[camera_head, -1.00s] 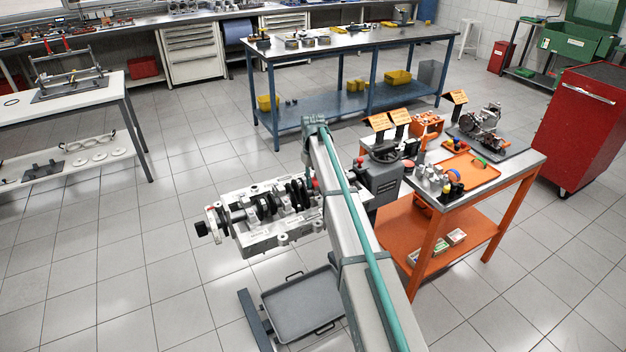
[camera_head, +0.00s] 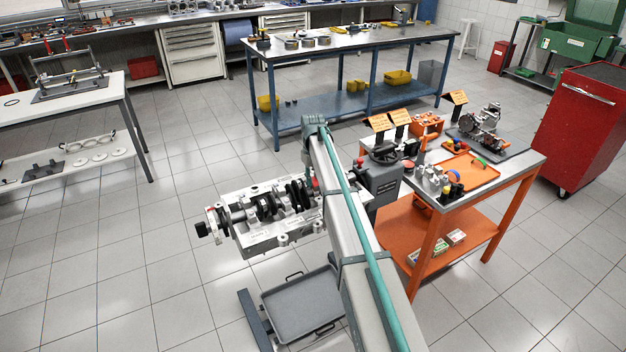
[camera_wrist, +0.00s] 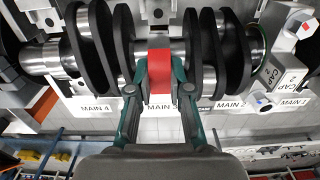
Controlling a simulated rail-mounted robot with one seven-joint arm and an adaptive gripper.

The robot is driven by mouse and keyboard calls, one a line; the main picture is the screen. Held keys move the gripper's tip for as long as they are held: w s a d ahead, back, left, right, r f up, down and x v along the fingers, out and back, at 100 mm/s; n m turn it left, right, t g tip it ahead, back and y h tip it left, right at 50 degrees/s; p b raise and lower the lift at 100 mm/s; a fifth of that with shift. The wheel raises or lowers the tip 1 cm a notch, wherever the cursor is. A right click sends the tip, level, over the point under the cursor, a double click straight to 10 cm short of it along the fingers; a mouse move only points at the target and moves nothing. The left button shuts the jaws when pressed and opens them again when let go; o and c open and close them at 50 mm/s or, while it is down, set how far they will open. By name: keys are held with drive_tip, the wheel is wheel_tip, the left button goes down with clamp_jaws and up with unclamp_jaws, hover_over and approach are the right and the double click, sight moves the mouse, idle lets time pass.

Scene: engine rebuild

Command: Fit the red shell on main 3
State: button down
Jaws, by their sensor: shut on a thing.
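The red shell (camera_wrist: 159,70) is between the teal fingers of my gripper (camera_wrist: 159,88) in the wrist view, and the gripper is shut on it.
Dark crank webs (camera_wrist: 100,40) stand close on both sides of my fingers. A bearing cap (camera_wrist: 275,75) sits at the right, by main 1.

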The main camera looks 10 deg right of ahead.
drive_tip(key=shift+f, duration=0.25)
drive_tip(key=shift+r, duration=0.25)
idle(0.4)
idle(0.3)
drive_tip(key=c, duration=1.3)
unclamp_jaws()
drive_tip(key=shift+r+p, duration=0.3)
drive_tip(key=shift+p, duration=0.05)
drive_tip(key=shift+r, duration=0.35)
drive_tip(key=shift+r+p, duration=0.65)
drive_tip(key=shift+r, duration=0.2)
